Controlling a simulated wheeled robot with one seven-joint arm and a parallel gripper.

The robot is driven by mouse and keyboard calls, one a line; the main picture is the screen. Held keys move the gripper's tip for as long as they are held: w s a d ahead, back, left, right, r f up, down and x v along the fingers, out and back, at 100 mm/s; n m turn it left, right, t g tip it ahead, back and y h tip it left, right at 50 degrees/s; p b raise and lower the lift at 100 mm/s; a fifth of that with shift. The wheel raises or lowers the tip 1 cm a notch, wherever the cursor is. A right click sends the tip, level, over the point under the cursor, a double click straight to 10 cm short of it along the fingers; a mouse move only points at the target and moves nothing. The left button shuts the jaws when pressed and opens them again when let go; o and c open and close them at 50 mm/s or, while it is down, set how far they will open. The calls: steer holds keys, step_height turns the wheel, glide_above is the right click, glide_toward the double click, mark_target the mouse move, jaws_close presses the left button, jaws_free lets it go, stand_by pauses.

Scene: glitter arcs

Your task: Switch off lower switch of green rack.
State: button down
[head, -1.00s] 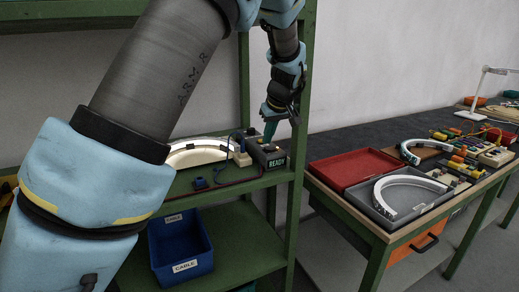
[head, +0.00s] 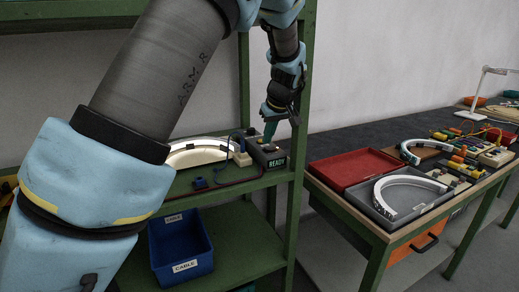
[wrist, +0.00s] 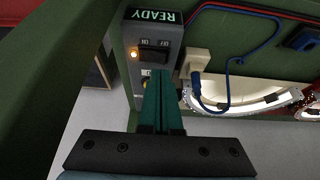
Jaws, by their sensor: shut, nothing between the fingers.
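A dark control box with a READY display (head: 277,162) stands on the middle shelf of the green rack (head: 299,140). In the wrist view the box (wrist: 134,27) shows its READY display upside down, and a black switch (wrist: 155,56) with ON and OFF marks beside a lit amber lamp (wrist: 134,54). My gripper (head: 268,138) points down at the box from above. In the wrist view its teal fingers (wrist: 161,78) are together and empty, with their tips at the switch's edge. They hide part of the panel, and I cannot tell whether they touch the switch or which way it is set.
A lit white arc (head: 198,152) and red and blue cables lie beside the box. A blue CABLE bin (head: 180,245) sits on the shelf below. The rack post is close to my gripper. A bench with a red tray (head: 352,168) and grey tray (head: 385,215) stands at right.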

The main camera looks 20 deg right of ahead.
steer(key=shift+f+b, duration=0.5)
steer(key=shift+f, duration=0.3)
stand_by(0.4)
steer(key=shift+r+p, duration=2.45)
steer(key=shift+r, duration=1.1)
